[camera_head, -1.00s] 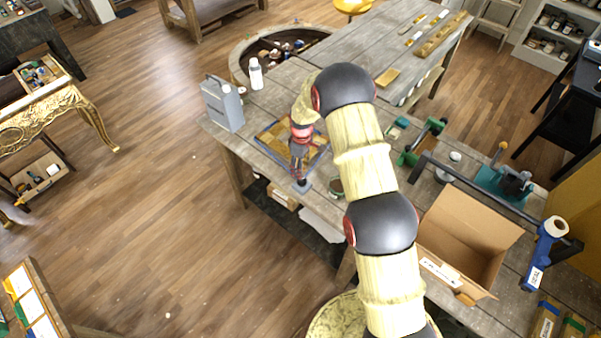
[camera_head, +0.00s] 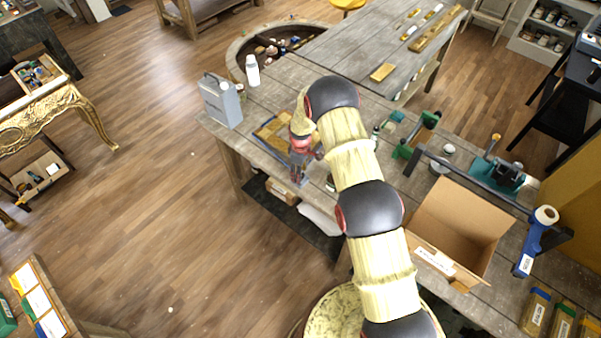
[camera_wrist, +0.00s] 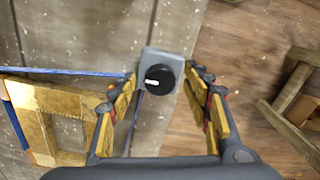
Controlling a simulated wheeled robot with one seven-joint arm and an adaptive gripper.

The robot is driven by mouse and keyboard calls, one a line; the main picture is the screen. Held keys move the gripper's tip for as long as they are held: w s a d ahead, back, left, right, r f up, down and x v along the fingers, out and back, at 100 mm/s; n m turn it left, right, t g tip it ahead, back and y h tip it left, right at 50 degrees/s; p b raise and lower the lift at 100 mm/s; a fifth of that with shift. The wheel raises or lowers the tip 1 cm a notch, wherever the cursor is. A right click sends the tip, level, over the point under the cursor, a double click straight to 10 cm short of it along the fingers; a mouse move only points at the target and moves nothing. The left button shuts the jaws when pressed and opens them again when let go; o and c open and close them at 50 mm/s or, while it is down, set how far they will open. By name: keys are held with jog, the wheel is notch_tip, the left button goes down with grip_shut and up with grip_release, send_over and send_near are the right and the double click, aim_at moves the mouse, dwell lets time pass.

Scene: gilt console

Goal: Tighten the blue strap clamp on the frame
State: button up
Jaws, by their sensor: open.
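The clamp is a small grey block (camera_wrist: 163,55) with a round black knob (camera_wrist: 159,79) that bears a white mark, in the middle of the wrist view. A blue strap (camera_wrist: 60,71) runs from it along the edges of the gilt frame (camera_wrist: 62,101). The frame lies on the bench, at its front left in the head view (camera_head: 268,128). My gripper (camera_wrist: 163,82) is open, with one finger on each side of the knob and gaps visible between. In the head view my gripper (camera_head: 299,168) points down at the bench edge and largely hides the clamp.
A grey can (camera_head: 221,101) and a white bottle (camera_head: 252,70) stand left of the frame. Right of my arm are green clamps (camera_head: 415,137), an open cardboard box (camera_head: 457,232) and a blue tape dispenser (camera_head: 538,240). The bench (camera_head: 290,75) ends just beside the clamp, with floor beyond.

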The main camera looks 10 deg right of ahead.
jog(key=shift+c, duration=0.2)
jog(key=shift+f, duration=0.1)
jog(key=shift+c, duration=0.6)
jog(key=c, duration=1)
jog(key=shift+m+b, duration=0.3)
jog(key=shift+b, duration=0.2)
jog(key=m+b, duration=0.1)
jog(key=b, duration=0.1)
jog(key=m+b, duration=0.1)
jog(key=shift+f+m+b, duration=0.2)
jog(key=shift+m+b, duration=0.1)
jog(key=shift+b, duration=0.05)
jog(key=m+b, duration=0.4)
jog(key=shift+a, duration=0.1)
jog(key=m+b, duration=0.3)
jog(key=m, duration=0.2)
jog(key=shift+a+r+b, duration=0.1)
jog(key=shift+b, duration=0.3)
jog(key=shift+r+m+b, duration=0.1)
jog(key=shift+m+b, duration=0.85)
jog(key=shift+m, duration=0.85)
